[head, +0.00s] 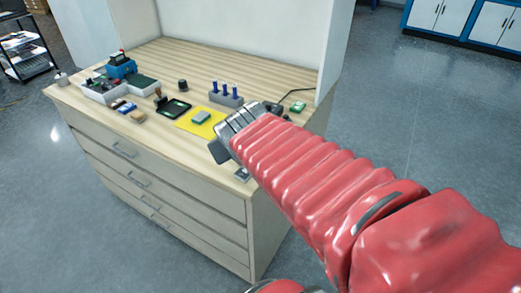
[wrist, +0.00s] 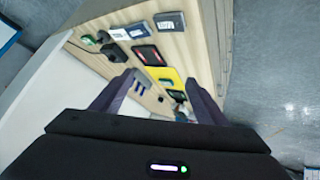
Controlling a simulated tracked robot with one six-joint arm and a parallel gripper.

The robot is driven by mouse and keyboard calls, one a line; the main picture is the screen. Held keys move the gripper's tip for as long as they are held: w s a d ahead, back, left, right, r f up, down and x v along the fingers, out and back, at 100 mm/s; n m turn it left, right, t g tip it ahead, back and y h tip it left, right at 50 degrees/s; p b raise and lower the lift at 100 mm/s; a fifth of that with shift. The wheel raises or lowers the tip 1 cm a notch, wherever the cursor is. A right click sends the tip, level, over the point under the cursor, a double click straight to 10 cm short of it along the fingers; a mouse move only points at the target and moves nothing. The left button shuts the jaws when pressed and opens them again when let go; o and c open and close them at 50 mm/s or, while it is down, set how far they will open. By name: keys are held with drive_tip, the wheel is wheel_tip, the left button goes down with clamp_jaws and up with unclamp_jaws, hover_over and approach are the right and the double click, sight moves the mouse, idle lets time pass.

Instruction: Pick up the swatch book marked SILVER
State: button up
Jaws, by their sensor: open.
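My gripper (head: 218,150) is over the right part of the wooden worktop in the head view. In the wrist view its two fingers (wrist: 159,88) stand apart with nothing held between them. A grey, flat block with a pale label (wrist: 170,21) lies near the top of the wrist view. Another grey labelled piece (wrist: 136,29) lies to its left. Either may be a swatch book; the lettering is too small to read, so I cannot tell which is marked SILVER. Both lie beyond my fingertips, apart from them. In the head view my arm hides part of the worktop.
A yellow mat (head: 187,122) carries a green-grey block (head: 201,118). A grey rack (head: 226,99) with blue pegs stands behind it. A black-and-red tray (wrist: 149,55) lies between the mat and labelled pieces. A white panel (head: 245,38) borders the worktop (head: 190,65).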

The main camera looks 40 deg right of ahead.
drive_tip(key=w+d+f+n+t, duration=0.1)
drive_tip(key=w+d+f+t, duration=0.1)
drive_tip(key=d, duration=0.7)
drive_tip(key=w+d+f+n+t, duration=0.1)
drive_tip(key=w+d+f, duration=0.1)
drive_tip(key=d, duration=0.7)
drive_tip(key=s+f+n+t+y, duration=0.1)
drive_tip(key=s+f+t+y, duration=0.2)
drive_tip(key=s+f+y, duration=0.3)
drive_tip(key=s+f, duration=0.3)
drive_tip(key=s, duration=0.1)
drive_tip(key=shift+s+f, duration=0.2)
drive_tip(key=shift+a, duration=0.1)
drive_tip(key=x, duration=0.8)
drive_tip(key=shift+w+a, duration=0.15)
drive_tip(key=shift+w, duration=0.2)
drive_tip(key=shift+w, duration=0.1)
